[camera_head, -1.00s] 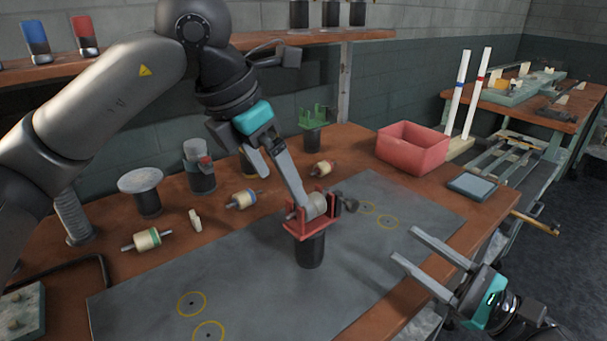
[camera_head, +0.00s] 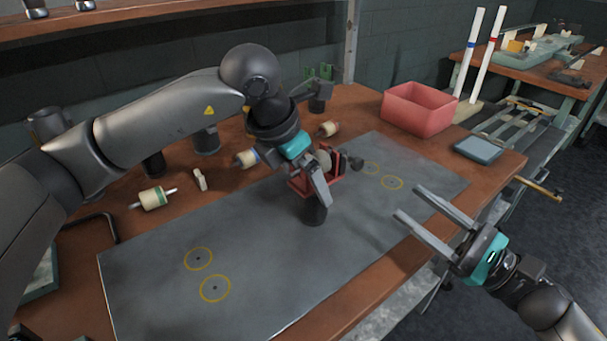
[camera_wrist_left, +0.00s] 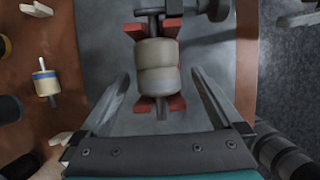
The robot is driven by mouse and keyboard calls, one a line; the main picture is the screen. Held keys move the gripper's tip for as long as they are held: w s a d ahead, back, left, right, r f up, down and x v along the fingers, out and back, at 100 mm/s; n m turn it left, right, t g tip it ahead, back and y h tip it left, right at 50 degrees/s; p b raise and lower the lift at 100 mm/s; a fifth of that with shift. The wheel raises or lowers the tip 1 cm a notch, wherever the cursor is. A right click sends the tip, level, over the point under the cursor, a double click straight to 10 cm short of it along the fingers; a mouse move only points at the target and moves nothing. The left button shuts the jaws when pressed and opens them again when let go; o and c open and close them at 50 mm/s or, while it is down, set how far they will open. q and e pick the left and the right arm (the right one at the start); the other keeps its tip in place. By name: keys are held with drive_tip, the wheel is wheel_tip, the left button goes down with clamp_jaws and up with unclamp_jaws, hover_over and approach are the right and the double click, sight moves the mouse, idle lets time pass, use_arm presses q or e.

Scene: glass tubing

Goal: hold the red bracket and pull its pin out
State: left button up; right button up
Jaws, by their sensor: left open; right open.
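My right gripper (camera_head: 424,206) is open and empty at the mat's right edge.
A red bin (camera_head: 420,108) and a flat grey-blue block (camera_head: 478,150) stand at the right. Pale rollers on rods (camera_head: 152,198) lie behind the grey mat (camera_head: 275,250). The mat's front and left are clear, with yellow rings marked on it.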

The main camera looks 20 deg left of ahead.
use_arm(q)
drive_tip(key=shift+c, duration=0.4)
clamp_jaws()
use_arm(e)
drive_tip(key=shift+a, duration=0.2)
drive_tip(key=shift+c, duration=1.4)
drive_tip(key=a+m+t+h, duration=0.1)
drive_tip(key=a+m, duration=0.1)
drive_tip(key=m, duration=0.1)
drive_tip(key=s+a+m+t+h, duration=0.1)
drive_tip(key=a+m+t, duration=0.1)
drive_tip(key=a+m, duration=0.1)
drive_tip(key=a+m+t+h, duration=0.1)
drive_tip(key=a+m+t, duration=0.1)
drive_tip(key=m, duration=0.3)
drive_tip(key=shift+s+a+h, duration=0.35)
drive_tip(key=shift+a+h, duration=0.05)
drive_tip(key=shift+a, duration=0.15)
clamp_jaws()
drive_tip(key=s+r+m+t+h, duration=0.1)
drive_tip(key=m+h, duration=0.3)
drive_tip(key=m, duration=0.6)
drive_tip(key=s+r+m+t+h, duration=0.2)
drive_tip(key=s+m+h, duration=0.2)
drive_tip(key=m, duration=0.6)
drive_tip(key=shift+s+r+h, duration=0.3)
drive_tip(key=shift+h, duration=0.4)
drive_tip(key=shift+a, duration=0.1)
